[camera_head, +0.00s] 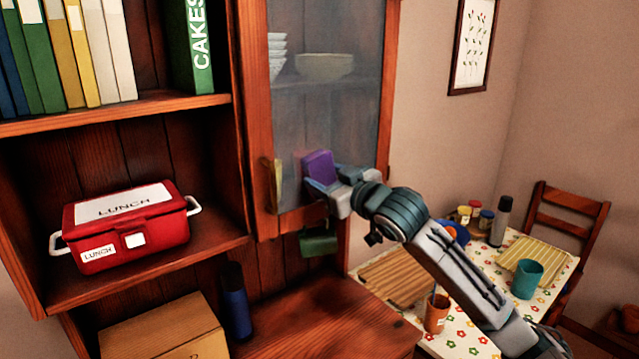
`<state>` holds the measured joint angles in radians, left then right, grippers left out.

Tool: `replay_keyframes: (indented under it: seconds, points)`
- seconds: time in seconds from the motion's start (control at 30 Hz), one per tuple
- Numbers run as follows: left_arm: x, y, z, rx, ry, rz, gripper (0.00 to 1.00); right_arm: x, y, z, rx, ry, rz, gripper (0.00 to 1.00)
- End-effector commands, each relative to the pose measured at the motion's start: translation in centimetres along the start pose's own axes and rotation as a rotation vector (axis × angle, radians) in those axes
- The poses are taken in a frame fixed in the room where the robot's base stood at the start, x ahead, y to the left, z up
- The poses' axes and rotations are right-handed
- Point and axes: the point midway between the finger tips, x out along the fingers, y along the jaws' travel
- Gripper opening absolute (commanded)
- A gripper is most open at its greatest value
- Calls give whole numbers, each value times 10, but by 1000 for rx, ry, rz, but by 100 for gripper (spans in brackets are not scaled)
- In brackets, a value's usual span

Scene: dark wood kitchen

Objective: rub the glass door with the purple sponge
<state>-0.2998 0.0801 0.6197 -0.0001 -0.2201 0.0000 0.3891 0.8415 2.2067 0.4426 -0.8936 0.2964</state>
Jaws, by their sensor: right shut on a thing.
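The glass door (325,110) is a wood-framed pane of the upper cabinet, with a hazy look and bowls showing behind it. The purple sponge (318,166) is in front of the lower part of the pane. My right gripper (325,186) is shut on the sponge and holds it close to the glass; I cannot tell whether the sponge touches it. A yellowish handle (274,186) is on the left side of the door frame, just left of the sponge. My left gripper is not in view.
A red lunch box (128,228) sits on the open shelf at left, below several books (75,55). A dark blue bottle (236,300) and a cardboard box (165,330) stand lower down. A table with a floral cloth (465,340) holds cups and jars at right.

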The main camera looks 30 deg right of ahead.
Motion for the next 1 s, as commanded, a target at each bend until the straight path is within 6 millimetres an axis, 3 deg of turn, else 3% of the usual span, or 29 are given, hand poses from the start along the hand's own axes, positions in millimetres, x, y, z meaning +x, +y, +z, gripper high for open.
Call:
replay_keyframes:
  seconds: [0.37, 0.7, 1.0]
  points:
    - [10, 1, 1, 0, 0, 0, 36, 0, 18, 6, -1, -1, 0, 32]
    - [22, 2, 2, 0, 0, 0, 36, 2, 45, 13, -2, -2, 1, 32]
    - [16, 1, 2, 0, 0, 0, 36, 4, 49, 11, 3, -1, -1, 32]
